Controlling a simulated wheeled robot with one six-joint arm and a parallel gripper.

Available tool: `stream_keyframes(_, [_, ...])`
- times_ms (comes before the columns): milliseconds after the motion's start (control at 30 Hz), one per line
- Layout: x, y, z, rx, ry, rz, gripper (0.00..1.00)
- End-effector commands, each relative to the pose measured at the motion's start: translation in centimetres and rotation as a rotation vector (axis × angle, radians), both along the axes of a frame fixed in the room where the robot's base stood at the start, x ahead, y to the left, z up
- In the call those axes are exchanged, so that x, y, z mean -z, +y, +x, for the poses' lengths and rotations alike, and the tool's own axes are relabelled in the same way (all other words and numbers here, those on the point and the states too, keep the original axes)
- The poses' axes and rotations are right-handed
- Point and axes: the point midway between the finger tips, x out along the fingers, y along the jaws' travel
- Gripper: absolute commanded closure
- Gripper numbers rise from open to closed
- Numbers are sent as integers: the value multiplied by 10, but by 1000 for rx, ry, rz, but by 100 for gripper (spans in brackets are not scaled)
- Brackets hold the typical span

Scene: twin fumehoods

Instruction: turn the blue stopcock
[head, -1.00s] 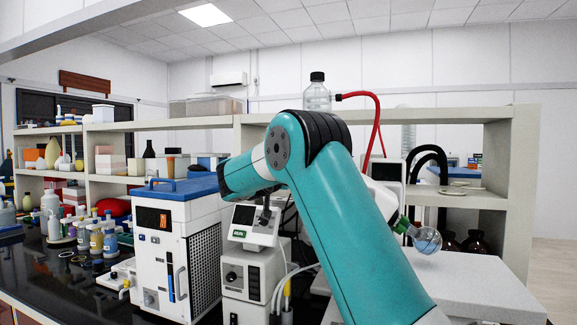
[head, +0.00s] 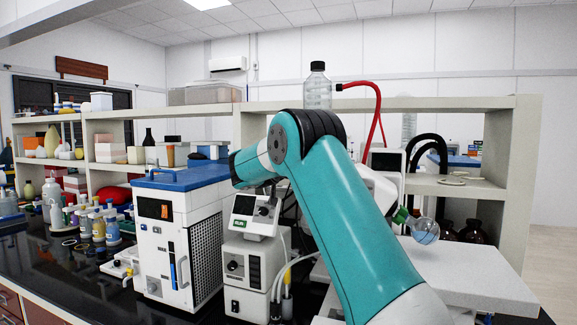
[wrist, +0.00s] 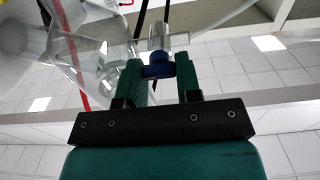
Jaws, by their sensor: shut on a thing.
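The blue stopcock (wrist: 158,66) shows in the wrist view, set on clear glass tubing (wrist: 168,40). My gripper (wrist: 160,72), with two green fingers on a black bar, has one finger on each side of the stopcock and is shut on it. The left fingertip overlaps a clear glass vessel (wrist: 95,55) in the picture; I cannot tell whether they touch. In the head view my teal arm covers the middle, and the stopcock and gripper are hidden.
A white unit with a blue top (head: 160,230) and a smaller device with a screen (head: 247,215) stand left of my arm. A round flask (head: 426,231) is to its right. A red hose (head: 378,110) runs down behind it. A clear bottle (head: 317,90) stands above.

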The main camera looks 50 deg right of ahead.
Motion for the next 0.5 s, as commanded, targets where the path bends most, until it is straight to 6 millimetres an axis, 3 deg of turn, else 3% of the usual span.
stream_keyframes(267, [0, 0, 0, 0, 60, -25, 92])
stream_keyframes(500, [0, 1, 1, 0, 214, -89, 92])
